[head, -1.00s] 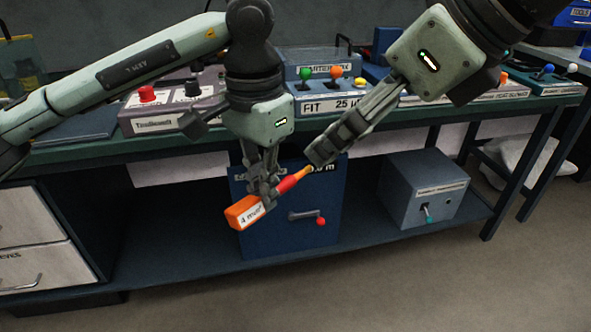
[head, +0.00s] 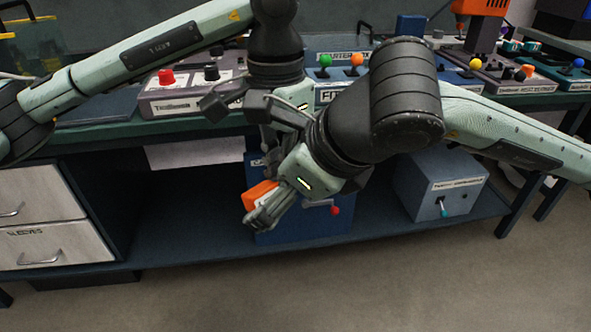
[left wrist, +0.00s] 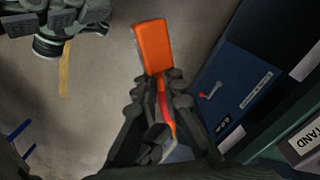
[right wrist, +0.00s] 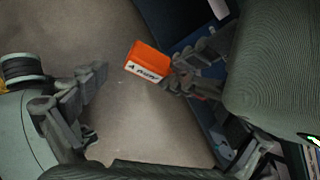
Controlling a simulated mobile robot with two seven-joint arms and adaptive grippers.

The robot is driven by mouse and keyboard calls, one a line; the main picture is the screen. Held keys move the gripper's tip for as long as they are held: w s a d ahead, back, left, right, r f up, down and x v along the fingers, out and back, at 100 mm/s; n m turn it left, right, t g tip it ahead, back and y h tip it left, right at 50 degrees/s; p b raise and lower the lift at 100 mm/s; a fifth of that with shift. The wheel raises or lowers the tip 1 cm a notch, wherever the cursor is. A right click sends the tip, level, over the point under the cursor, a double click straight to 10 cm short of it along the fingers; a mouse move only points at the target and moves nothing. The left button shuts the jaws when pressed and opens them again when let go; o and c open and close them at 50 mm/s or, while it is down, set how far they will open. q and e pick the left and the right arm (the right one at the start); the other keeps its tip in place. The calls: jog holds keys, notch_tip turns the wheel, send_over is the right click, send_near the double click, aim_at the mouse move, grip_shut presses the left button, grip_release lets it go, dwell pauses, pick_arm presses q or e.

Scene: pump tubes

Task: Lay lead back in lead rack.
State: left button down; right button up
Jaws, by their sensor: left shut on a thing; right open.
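The lead shows as an orange labelled block (head: 260,192) with a thin red and orange stem. In the left wrist view the block (left wrist: 153,47) points up, with the stem running down between the fingers of my left gripper (left wrist: 162,82), which is shut on it. In the head view, my right arm largely hides my left gripper. My right gripper (head: 258,216) is open and beside the orange block; I cannot tell whether it touches. The right wrist view shows the block (right wrist: 147,62) with its label facing the camera. I cannot make out the lead rack.
A blue box with a red-knobbed crank (head: 334,210) and a grey-blue box (head: 440,186) stand on the low shelf (head: 180,235). Control boxes with coloured knobs, including a purple-grey one (head: 185,97), line the bench top. White drawers (head: 40,215) are at left. The floor in front is clear.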

jog(key=shift+x, duration=1)
